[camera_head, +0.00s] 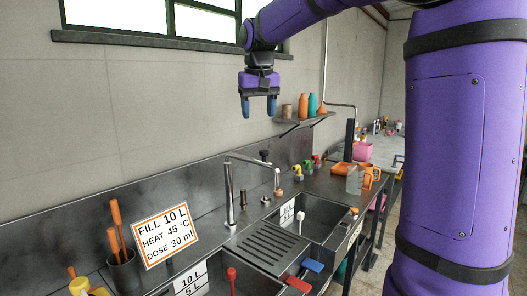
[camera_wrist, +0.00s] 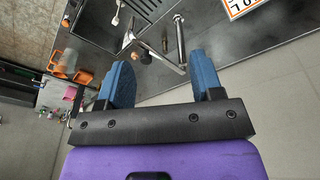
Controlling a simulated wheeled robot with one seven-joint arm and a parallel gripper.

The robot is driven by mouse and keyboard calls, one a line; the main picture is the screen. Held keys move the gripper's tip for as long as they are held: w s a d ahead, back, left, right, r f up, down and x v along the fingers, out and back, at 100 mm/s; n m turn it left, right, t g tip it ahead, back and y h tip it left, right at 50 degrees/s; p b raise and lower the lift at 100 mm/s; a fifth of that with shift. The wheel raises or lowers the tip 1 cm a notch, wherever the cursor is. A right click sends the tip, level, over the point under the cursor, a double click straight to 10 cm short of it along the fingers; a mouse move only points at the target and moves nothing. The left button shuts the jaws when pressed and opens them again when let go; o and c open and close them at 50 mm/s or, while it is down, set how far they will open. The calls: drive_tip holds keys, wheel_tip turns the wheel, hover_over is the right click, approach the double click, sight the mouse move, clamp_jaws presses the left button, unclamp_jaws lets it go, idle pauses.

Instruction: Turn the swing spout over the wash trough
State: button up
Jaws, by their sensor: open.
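The swing spout (camera_head: 252,162) is a grey metal pipe on an upright post (camera_head: 229,195) behind the sinks. Its arm reaches right and its end hangs down at the back, by the near left part of the right basin (camera_head: 322,212). A second basin (camera_head: 232,286) lies at the front left; I cannot tell which is the wash trough. My gripper (camera_head: 258,108) hangs above and behind the spout in the picture, open, empty and apart from it. In the wrist view the spout (camera_wrist: 158,55) shows beyond and between the blue fingers of my gripper (camera_wrist: 160,62).
A sign (camera_head: 166,236) and a cup of orange-handled tools (camera_head: 123,270) stand at left. A ribbed drainboard (camera_head: 270,248) lies between the basins. A wall shelf (camera_head: 305,120) holds bottles. Coloured valves (camera_head: 308,168) and an orange jug (camera_head: 370,176) stand at right.

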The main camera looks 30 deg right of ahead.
drive_tip(key=w+d+f+m+g, duration=0.1)
drive_tip(key=w+d+f, duration=0.1)
drive_tip(key=w+d, duration=0.55)
drive_tip(key=m, duration=0.1)
hover_over(264, 151)
wheel_tip(264, 151, down, 5)
drive_tip(key=shift+g+y, duration=0.4)
wheel_tip(264, 151, down, 10)
drive_tip(key=shift+w+d, duration=0.1)
drive_tip(key=shift+w, duration=0.05)
clamp_jaws()
